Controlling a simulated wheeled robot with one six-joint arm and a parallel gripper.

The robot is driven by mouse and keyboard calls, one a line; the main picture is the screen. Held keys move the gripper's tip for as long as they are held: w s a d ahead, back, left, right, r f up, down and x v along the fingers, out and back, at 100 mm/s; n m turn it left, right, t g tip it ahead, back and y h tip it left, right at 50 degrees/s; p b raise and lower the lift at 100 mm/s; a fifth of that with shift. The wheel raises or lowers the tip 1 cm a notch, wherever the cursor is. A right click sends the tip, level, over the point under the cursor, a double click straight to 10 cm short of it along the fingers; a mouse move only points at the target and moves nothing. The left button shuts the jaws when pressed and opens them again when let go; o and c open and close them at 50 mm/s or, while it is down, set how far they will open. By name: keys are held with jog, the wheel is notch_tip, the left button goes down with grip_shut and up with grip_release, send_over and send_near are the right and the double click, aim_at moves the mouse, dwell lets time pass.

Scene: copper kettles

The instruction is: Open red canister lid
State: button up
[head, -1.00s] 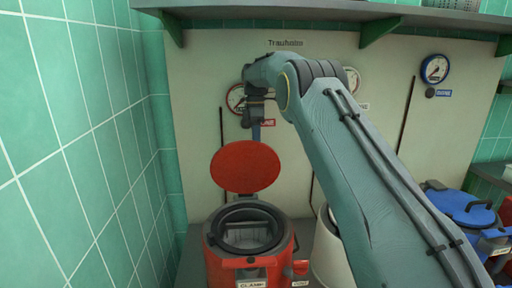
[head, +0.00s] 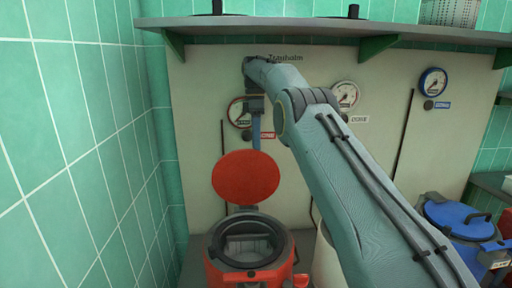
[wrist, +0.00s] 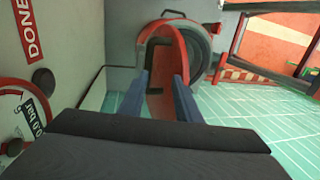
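The red canister (head: 221,275) stands at the lower middle of the head view, its dark-rimmed mouth uncovered. Its round red lid (head: 246,178) stands upright above the back of the rim, on a grey hinge piece. In the wrist view the canister (wrist: 187,22) shows at top centre, with the lid (wrist: 160,50) seen at a slant. My gripper (head: 256,146) points down at the lid's top edge. In the wrist view its two blue fingers (wrist: 163,75) are apart, with red of the lid visible between them. Whether they touch it is unclear.
A pale wall panel with gauges (head: 433,81) is behind the canister. A shelf (head: 320,29) runs above, and a green tiled wall (head: 80,130) is at left. A pale vessel (head: 325,262) stands right of the canister, partly behind my arm. A blue canister (head: 462,218) is farther right.

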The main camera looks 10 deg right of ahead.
jog(key=shift+w+d+r, duration=0.1)
jog(key=shift+r, duration=0.3)
jog(key=shift+d, duration=0.15)
jog(key=shift+p, duration=0.45)
